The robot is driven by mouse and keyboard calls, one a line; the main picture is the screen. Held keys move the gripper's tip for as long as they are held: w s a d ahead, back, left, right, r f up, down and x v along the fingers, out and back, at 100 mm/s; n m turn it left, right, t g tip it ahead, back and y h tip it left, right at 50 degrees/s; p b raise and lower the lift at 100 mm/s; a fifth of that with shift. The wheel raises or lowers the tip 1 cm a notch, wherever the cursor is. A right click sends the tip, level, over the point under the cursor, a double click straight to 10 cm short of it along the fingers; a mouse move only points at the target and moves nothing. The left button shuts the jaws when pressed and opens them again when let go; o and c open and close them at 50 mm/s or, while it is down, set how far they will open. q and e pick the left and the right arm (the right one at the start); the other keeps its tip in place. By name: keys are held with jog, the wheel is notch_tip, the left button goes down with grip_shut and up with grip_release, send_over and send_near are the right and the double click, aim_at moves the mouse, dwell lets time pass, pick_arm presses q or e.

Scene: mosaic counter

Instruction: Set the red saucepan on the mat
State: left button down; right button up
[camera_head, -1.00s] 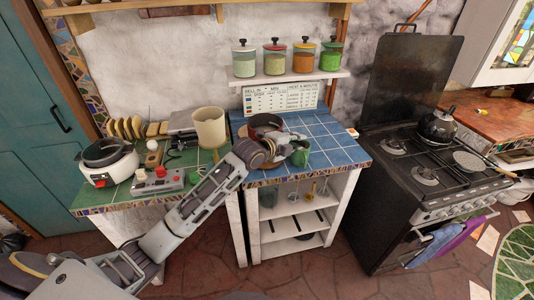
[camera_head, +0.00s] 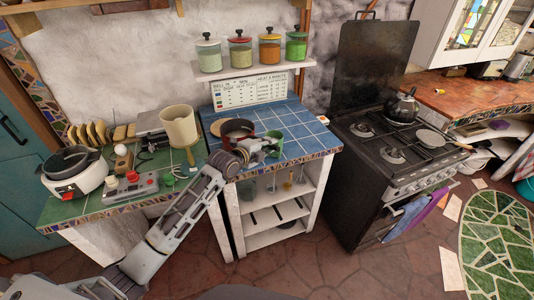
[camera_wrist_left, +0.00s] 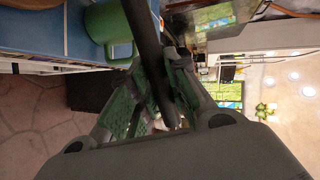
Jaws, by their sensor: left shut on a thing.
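The red saucepan (camera_head: 238,127), dark inside, is at the left of the blue-tiled counter (camera_head: 303,131) in the head view. My left gripper (camera_head: 254,147) is at the pan's near right side. In the left wrist view its fingers (camera_wrist_left: 163,95) are shut on the long dark handle (camera_wrist_left: 149,42). I cannot tell whether the pan's base touches the counter. A round tan mat (camera_head: 216,129) shows at the pan's left, partly hidden by it. My right gripper is not in view.
A green mug (camera_head: 274,142) stands close beside my left gripper; it also shows in the left wrist view (camera_wrist_left: 108,27). A cream container (camera_head: 178,127) stands to the left. The counter's right part is clear. The stove (camera_head: 365,150) stands farther right.

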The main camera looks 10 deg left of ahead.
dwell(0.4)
pick_arm(q)
jog(key=shift+f, duration=1.9)
jog(key=c, duration=1.8)
grip_release()
jog(key=shift+f, duration=0.3)
jog(key=o, duration=0.4)
jog(key=shift+o, duration=0.2)
jog(key=shift+s+r, duration=0.15)
jog(key=v, duration=1.1)
jog(key=shift+s+a+r+b, duration=0.2)
jog(key=shift+s+b, duration=0.1)
jog(key=shift+b, duration=0.15)
